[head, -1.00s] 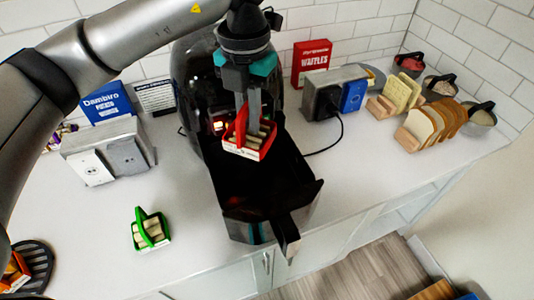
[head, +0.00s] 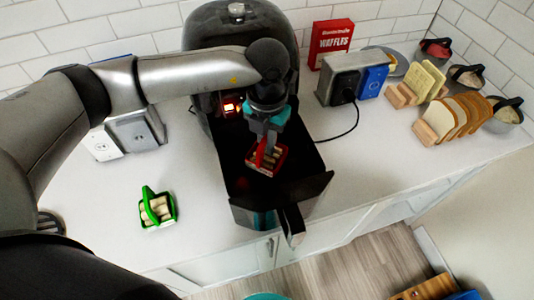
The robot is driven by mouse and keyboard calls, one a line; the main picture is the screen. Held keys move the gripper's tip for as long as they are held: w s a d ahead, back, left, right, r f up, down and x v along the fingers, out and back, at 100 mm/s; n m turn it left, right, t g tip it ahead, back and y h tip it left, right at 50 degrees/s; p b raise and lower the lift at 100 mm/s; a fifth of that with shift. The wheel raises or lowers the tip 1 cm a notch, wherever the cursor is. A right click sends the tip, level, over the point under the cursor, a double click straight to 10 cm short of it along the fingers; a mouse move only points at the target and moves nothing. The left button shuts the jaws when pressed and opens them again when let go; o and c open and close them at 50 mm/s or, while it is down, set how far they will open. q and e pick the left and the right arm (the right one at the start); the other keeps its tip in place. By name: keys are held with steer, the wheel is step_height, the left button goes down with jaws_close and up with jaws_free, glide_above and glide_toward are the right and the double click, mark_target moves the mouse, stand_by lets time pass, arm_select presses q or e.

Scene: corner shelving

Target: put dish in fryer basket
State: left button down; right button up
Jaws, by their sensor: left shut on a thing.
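The fryer (head: 215,30) is black and stands at the back of the counter, its basket (head: 232,188) pulled out toward the front. My left gripper (head: 268,150) points down over the basket and is shut on the red handle of a small dish (head: 281,165) with pale pieces of food in it. The red dish is inside the basket's outline; whether it touches the floor of the basket I cannot tell. A similar green dish (head: 158,208) with pale food stands on the counter left of the basket. My right gripper is not in view.
A grey toaster with a blue side (head: 372,82), a red waffles box (head: 330,43), sliced bread in a wooden rack (head: 458,115) and several bowls stand on the right. Another toaster (head: 133,132) is on the left, partly behind my arm. The basket's handle (head: 292,225) juts past the counter's front edge.

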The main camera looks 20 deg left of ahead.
arm_select(q)
steer(key=shift+w+f, duration=0.1)
steer(key=shift+f, duration=2.2)
steer(key=shift+f, duration=0.1)
steer(key=c, duration=1)
jaws_free()
steer(key=shift+o, duration=0.2)
step_height(320, 180, up, 12)
steer(key=shift+r, duration=0.15)
